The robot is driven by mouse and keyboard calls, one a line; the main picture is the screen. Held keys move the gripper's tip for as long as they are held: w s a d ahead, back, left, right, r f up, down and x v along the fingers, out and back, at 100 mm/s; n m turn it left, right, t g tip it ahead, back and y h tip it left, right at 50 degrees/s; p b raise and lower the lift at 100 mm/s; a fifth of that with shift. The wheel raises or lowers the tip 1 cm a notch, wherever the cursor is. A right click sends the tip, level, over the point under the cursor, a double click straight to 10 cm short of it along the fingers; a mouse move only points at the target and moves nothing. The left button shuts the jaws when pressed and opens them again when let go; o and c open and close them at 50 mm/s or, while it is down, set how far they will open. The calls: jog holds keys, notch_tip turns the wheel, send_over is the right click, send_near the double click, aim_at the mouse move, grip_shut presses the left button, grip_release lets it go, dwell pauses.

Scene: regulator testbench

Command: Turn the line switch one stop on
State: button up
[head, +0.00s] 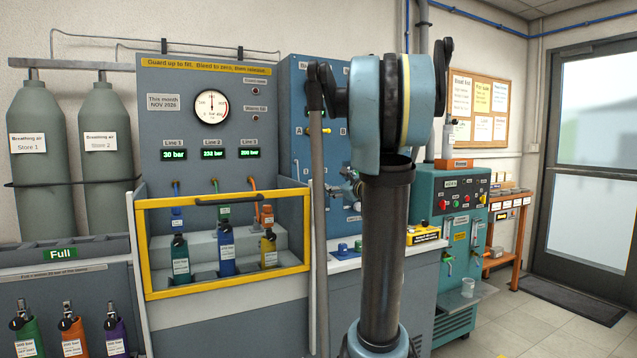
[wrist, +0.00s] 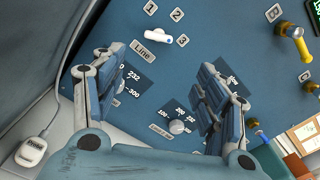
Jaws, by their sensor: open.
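In the wrist view the line switch (wrist: 158,37) is a small white bar-shaped knob on a blue panel (wrist: 225,35), beside a "Line" label (wrist: 142,51). Number plates 1 (wrist: 150,7), 2 (wrist: 178,14) and 3 (wrist: 183,40) stand around it. I cannot tell for sure which number it points at. My gripper (wrist: 159,66) is open and empty, one finger on each side of the picture. The knob lies beyond the fingertips, between their lines, and nothing touches it. In the head view my arm hides much of this blue panel (head: 300,80).
Another round knob (wrist: 178,126) sits between the fingers, lower on the panel, with gauge markings near it. Yellow-handled valves (wrist: 292,32) stick out at the right. A small white device (wrist: 32,152) lies at the left. In the head view a yellow-framed guard (head: 222,203) stands left of my arm.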

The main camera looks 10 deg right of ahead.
aim_at(319, 178)
jog(key=x, duration=1.5)
jog(key=shift+w+a+f, duration=0.1)
jog(key=shift+a, duration=0.2)
jog(key=c, duration=1)
